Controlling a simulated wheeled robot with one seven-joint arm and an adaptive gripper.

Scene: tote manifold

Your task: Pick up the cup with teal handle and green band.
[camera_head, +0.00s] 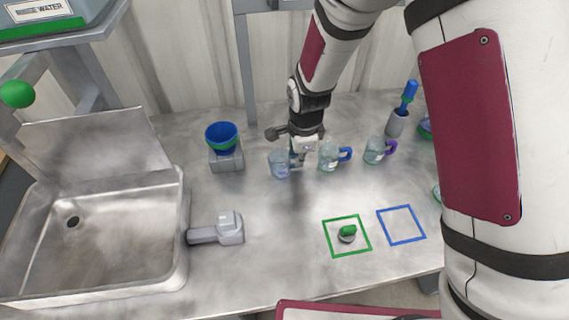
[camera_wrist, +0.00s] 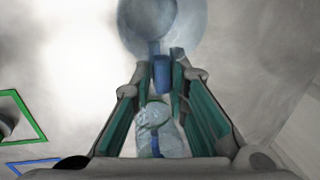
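No cup with a clearly teal handle and green band can be made out. A clear bluish cup (camera_head: 279,164) stands on the counter, left of my gripper (camera_head: 301,153). In the wrist view, this cup (camera_wrist: 185,28) is beyond the fingertips, and its blue-looking handle (camera_wrist: 162,76) lies between them. My gripper (camera_wrist: 160,75) looks open, with a narrow gap around the handle. A clear cup with a blue handle (camera_head: 328,158) stands just right of the gripper and shows under the fingers in the wrist view (camera_wrist: 160,132). A purple-handled cup (camera_head: 374,152) stands farther right.
Green-tinted objects (camera_head: 425,128) at the right are partly hidden by my arm. A sink (camera_head: 183,240), a blue bowl with a green band (camera_head: 221,138) and a grey fixture (camera_head: 229,228) are left. Green (camera_head: 328,238) and blue (camera_head: 400,208) outlined squares lie in front.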

